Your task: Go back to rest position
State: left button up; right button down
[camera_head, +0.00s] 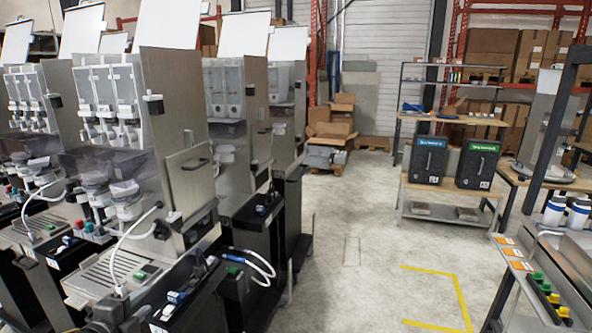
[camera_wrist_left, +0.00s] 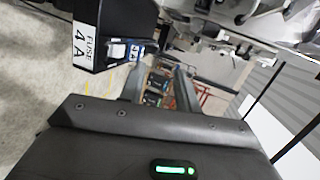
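My left gripper (camera_wrist_left: 161,78) shows in the left wrist view, with its two grey fingers apart and no object seen between them. Beside the fingers, up and to the left, is a black box labelled "FUSE 4 A" (camera_wrist_left: 90,38); whether they touch it I cannot tell. In the head view, a dark part of my left gripper (camera_head: 108,314) shows low at the left, in front of the dispenser row, and its fingers are hard to make out. My right gripper is in neither view.
A row of dispensing machines (camera_head: 185,165) with hoses and cables fills the left. Two black bins (camera_head: 428,160) stand on a workbench at the back right. A rack with bottles (camera_head: 553,210) is at the right edge. The concrete floor (camera_head: 350,235) in the middle is clear.

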pick_arm(q)
jog(key=s+d+f+n+g, duration=0.4)
jog(key=s+f+n, duration=0.2)
jog(key=s+f, duration=0.3)
jog(key=s+d+f+n+g+y, duration=0.1)
jog(key=s+d+f+n+g, duration=0.35)
jog(key=s, duration=0.65)
jog(key=s+d+f+n+g, duration=0.3)
jog(key=s+f+n, duration=0.4)
jog(key=s+f, duration=0.25)
notch_tip(320, 180, down, 26)
jog(key=b, duration=0.4)
jog(key=s+a+f+g+b, duration=0.1)
jog(key=s+a+f, duration=0.1)
jog(key=s+f, duration=0.7)
jog(key=s+a+f+m+g+b, duration=0.1)
jog(key=s+a+f+b, duration=0.1)
jog(key=s+f, duration=0.6)
notch_tip(320, 180, down, 5)
jog(key=shift+s+a+f, duration=0.1)
jog(key=shift+s+a, duration=0.25)
jog(key=shift+a, duration=0.15)
